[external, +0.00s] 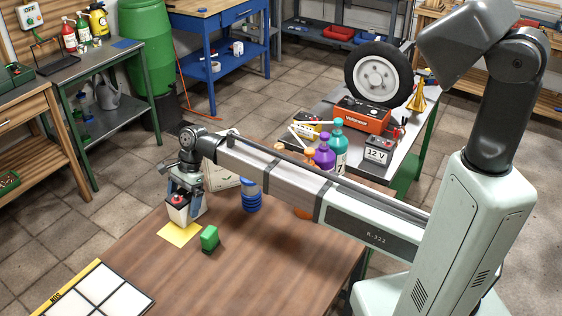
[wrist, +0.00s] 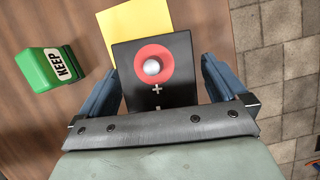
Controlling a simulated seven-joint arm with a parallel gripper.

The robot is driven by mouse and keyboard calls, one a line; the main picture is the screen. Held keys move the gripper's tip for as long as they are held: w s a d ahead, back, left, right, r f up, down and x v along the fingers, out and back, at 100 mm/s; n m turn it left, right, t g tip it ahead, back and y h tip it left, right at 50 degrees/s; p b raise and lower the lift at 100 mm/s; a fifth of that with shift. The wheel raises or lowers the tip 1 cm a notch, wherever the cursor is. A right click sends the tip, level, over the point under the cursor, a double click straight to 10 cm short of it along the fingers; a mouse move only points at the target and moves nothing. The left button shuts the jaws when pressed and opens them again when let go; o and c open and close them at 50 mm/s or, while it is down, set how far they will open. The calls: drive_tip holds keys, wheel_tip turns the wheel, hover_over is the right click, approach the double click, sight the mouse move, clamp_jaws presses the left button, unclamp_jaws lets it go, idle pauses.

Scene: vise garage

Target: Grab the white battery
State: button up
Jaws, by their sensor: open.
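The white battery (external: 179,214) stands upright at the far left part of the brown table, by a yellow square, with a dark top and a red terminal. In the wrist view the battery (wrist: 157,110) shows its black top with a red ring, a silver post and a plus sign; its white sides are hidden. My gripper (external: 184,191) points down over it. In the wrist view my gripper (wrist: 159,72) is open, with one blue finger on each side of the battery's top. Whether the fingers touch it I cannot tell.
A green block (external: 209,238) marked KEEP stands close by; it also shows in the wrist view (wrist: 45,69). A yellow square (external: 178,235) lies beside the battery. A blue ribbed object (external: 251,196) stands to the right. A framed white grid (external: 100,293) lies at the front left.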

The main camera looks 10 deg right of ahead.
clamp_jaws()
idle(0.8)
